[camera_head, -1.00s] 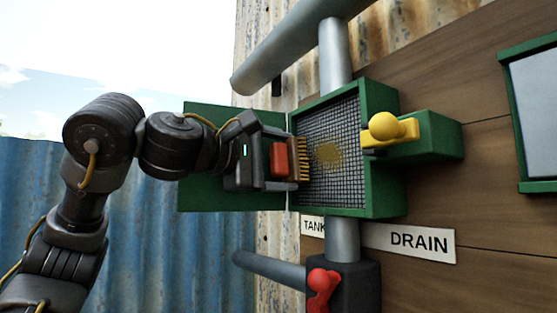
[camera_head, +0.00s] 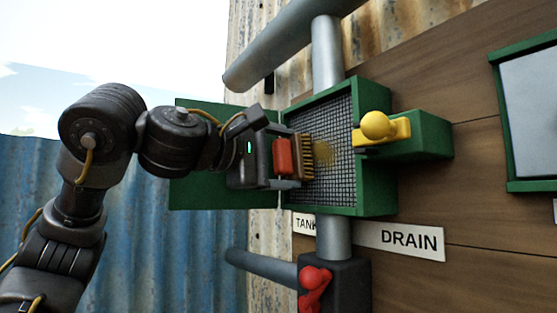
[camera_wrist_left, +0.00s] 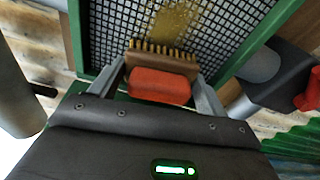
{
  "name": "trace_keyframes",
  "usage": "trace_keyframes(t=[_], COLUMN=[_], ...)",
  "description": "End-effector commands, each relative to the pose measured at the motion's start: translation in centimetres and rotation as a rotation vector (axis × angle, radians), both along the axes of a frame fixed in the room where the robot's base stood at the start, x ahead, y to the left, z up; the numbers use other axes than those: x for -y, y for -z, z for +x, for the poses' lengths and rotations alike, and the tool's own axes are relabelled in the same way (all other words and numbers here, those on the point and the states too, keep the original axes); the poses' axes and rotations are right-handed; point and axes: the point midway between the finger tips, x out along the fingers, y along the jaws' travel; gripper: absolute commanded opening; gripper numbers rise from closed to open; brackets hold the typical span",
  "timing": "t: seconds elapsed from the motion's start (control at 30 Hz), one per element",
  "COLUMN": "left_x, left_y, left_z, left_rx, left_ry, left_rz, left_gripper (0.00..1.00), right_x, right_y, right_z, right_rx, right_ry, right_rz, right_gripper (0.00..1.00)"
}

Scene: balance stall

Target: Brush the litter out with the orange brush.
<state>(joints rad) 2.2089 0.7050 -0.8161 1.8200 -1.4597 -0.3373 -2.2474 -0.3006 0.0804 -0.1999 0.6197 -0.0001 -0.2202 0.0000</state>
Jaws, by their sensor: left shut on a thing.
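My left gripper (camera_head: 284,156) is shut on the orange brush (camera_head: 282,156), which has a wooden back and a row of pale bristles. The brush also shows between the fingers in the left wrist view (camera_wrist_left: 160,86). Its bristles point at the mesh screen (camera_head: 338,190) inside the open green box (camera_head: 377,185). A yellow-brown patch of litter (camera_head: 324,153) lies on the mesh, just right of the bristles. In the left wrist view the litter (camera_wrist_left: 172,22) spreads beyond the bristle tips. I cannot tell whether the bristles touch the mesh. My right gripper is out of view.
The box's green door (camera_head: 215,190) hangs open behind my left gripper. A yellow knob (camera_head: 376,125) sits on a green block at the box's right. Grey pipes run above and below, with a red handle (camera_head: 314,282) lower down. A sign (camera_head: 400,240) reads DRAIN.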

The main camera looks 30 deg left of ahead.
Motion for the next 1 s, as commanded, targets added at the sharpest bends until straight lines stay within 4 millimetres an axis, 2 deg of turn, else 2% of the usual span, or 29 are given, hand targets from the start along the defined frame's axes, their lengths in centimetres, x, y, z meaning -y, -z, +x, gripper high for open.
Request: trace_keyframes(t=[0.2, 0.47, 0.8, 1.0], left_x=[1.2, 1.6, 4.2, 4.7], left_y=[0.0, 0.0, 0.0, 0.0], left_z=[-0.9, -1.0, -2.3, -2.5], left_rx=[0.001, 0.0, 0.001, 0.0], left_ry=[0.0, -0.001, 0.0, -0.001], left_rz=[0.001, 0.001, 0.003, 0.0], left_gripper=[0.46, 0.46, 0.46, 0.46], right_x=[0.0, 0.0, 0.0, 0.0], right_y=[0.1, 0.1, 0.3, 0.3], right_z=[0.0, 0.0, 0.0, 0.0], right_rx=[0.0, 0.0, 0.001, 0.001], right_ry=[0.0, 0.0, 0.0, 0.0], right_rz=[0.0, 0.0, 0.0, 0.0], right_gripper=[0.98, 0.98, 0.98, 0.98])
